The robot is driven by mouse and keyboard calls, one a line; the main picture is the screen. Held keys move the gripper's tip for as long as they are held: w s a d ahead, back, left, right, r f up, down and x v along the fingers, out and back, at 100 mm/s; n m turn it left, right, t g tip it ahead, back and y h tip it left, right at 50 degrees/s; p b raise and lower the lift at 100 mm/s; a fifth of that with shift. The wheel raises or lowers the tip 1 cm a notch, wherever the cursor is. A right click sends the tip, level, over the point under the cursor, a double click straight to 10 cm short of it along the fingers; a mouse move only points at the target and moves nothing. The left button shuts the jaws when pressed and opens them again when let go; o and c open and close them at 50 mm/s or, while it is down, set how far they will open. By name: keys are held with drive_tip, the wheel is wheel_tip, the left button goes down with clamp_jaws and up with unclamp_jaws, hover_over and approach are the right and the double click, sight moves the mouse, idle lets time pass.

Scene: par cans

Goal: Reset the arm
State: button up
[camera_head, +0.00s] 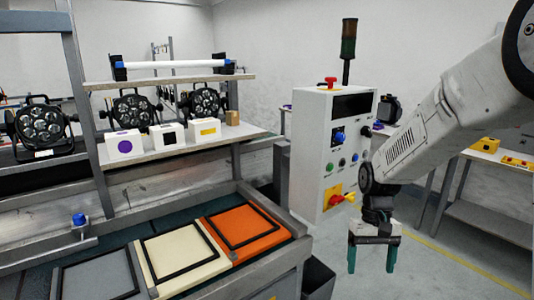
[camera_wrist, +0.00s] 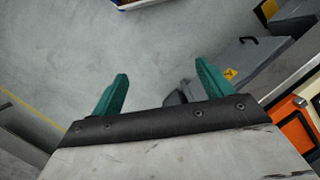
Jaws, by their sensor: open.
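My gripper (camera_head: 372,257) hangs from my arm at the right of the head view, pointing down, with its two green fingers apart and nothing between them. It is in front of the control box and to the right of the bench with the framed pads. In the wrist view my gripper (camera_wrist: 160,90) shows both green fingers spread wide, with bare grey floor beyond them. Several par cans stand on the shelves at the left, such as one par can (camera_head: 42,130) at the far left and another (camera_head: 203,102) near the middle.
An orange pad (camera_head: 243,230), a cream pad (camera_head: 180,257) and a grey pad (camera_head: 100,280) lie on the bench. A control box (camera_head: 333,150) with buttons and a signal tower stands behind my gripper. A side table (camera_head: 490,155) is at right. Floor (camera_head: 430,270) there is clear.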

drive_tip(key=s+r+t, duration=0.2)
drive_tip(key=s+r, duration=0.5)
drive_tip(key=s, duration=0.5)
drive_tip(key=s+d+r+t, duration=0.1)
drive_tip(key=s+r+t, duration=0.1)
drive_tip(key=s+r, duration=0.6)
drive_tip(key=shift+s+d+r+t, duration=0.2)
drive_tip(key=shift+s+r+t, duration=0.1)
drive_tip(key=shift+s, duration=1.7)
